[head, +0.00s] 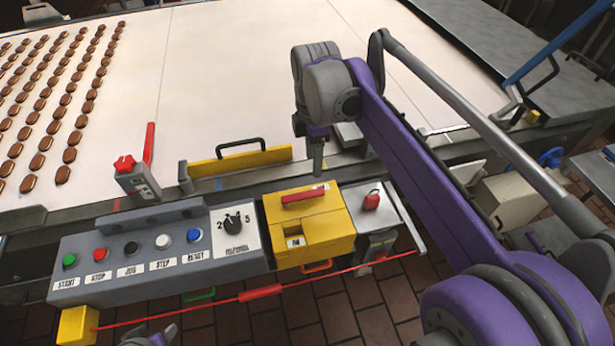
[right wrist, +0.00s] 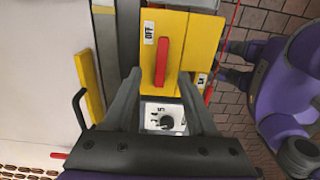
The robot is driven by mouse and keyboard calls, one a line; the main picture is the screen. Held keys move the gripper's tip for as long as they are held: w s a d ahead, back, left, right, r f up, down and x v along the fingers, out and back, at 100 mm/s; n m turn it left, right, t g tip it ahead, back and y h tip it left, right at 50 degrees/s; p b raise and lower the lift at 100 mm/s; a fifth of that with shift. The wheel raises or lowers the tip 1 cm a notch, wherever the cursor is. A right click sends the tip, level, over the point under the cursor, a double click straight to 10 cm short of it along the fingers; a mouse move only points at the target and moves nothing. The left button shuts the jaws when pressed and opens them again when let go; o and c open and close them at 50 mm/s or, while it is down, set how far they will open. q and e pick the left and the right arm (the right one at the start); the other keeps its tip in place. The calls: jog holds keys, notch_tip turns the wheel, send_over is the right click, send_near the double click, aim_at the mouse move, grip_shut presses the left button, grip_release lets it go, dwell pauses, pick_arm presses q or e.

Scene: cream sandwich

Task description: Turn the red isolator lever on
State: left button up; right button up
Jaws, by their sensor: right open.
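The red isolator lever (head: 305,195) lies across the top of a yellow box (head: 333,227) on the machine's front edge. In the right wrist view the lever (right wrist: 162,60) runs up and down the picture, beside an OFF label (right wrist: 149,32). A second small label (right wrist: 201,79), partly hidden, is on the box's right side. My right gripper (head: 317,170) points down just behind the box. In the right wrist view its fingers (right wrist: 160,73) are apart and empty, one either side of the lever's lower end in the picture. Only a fragment of my left arm shows at the bottom edge.
Left of the box is a grey panel (head: 132,250) with several buttons and a dial (head: 233,222). A yellow guard with a black handle (head: 240,161) stands behind it. A red cord (head: 200,304) runs in front. Chocolates fill the belt's left end.

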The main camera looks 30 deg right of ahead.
aim_at(313, 193)
jog(key=f, duration=1)
jog(key=shift+s+a+b, duration=0.1)
jog(key=shift+s+b, duration=0.2)
jog(key=shift+c, duration=0.3)
grip_shut()
dwell(0.7)
